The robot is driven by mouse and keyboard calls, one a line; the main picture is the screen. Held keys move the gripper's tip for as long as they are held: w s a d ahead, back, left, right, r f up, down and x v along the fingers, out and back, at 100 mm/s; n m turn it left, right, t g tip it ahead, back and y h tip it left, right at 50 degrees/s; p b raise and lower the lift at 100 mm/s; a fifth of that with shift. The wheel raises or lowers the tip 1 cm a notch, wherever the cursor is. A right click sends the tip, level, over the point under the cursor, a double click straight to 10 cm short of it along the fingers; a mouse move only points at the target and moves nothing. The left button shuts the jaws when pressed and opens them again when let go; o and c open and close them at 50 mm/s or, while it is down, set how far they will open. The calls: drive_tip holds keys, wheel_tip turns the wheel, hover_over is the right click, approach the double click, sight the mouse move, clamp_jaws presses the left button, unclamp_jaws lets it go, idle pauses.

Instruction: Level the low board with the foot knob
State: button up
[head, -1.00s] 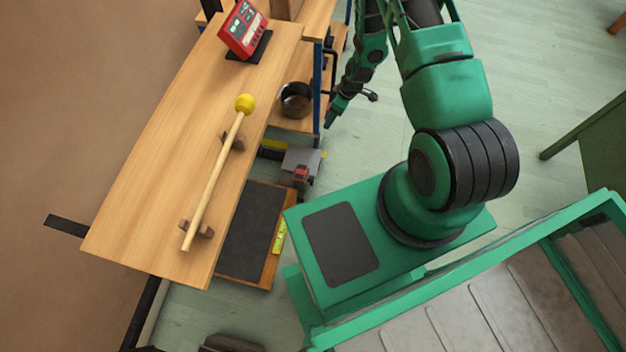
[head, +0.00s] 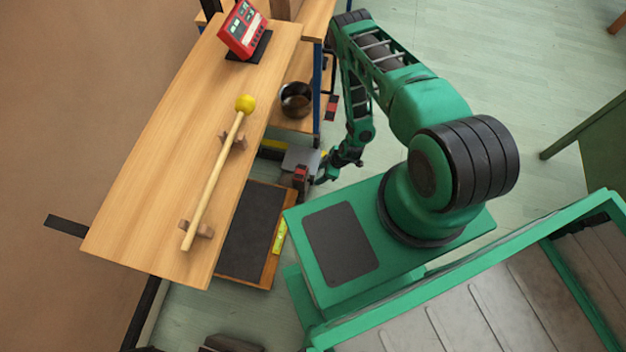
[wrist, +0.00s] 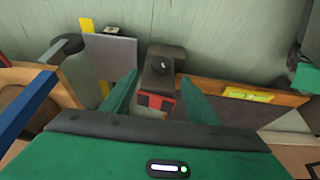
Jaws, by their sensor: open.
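The low board (head: 248,232), dark-topped with a wooden rim, lies near the floor beside the bench. A yellow-green level vial (head: 280,236) sits along its edge and shows in the wrist view (wrist: 248,95); its bubble is too small to read. The red part also shows in the head view (head: 300,173). My gripper (wrist: 158,92) is open and empty, its fingers either side of the red-and-black piece in the picture; contact cannot be told.
The wooden bench (head: 150,190) overhangs the board's left side and carries a yellow-headed mallet (head: 215,180) on rests and a red device (head: 243,30). A grey plate (head: 302,157) stands close by the knob. A dark pot (head: 296,99) sits on a lower shelf.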

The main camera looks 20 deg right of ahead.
sight(312, 181)
drive_tip(key=x, duration=0.8)
drive_tip(key=shift+f, duration=0.2)
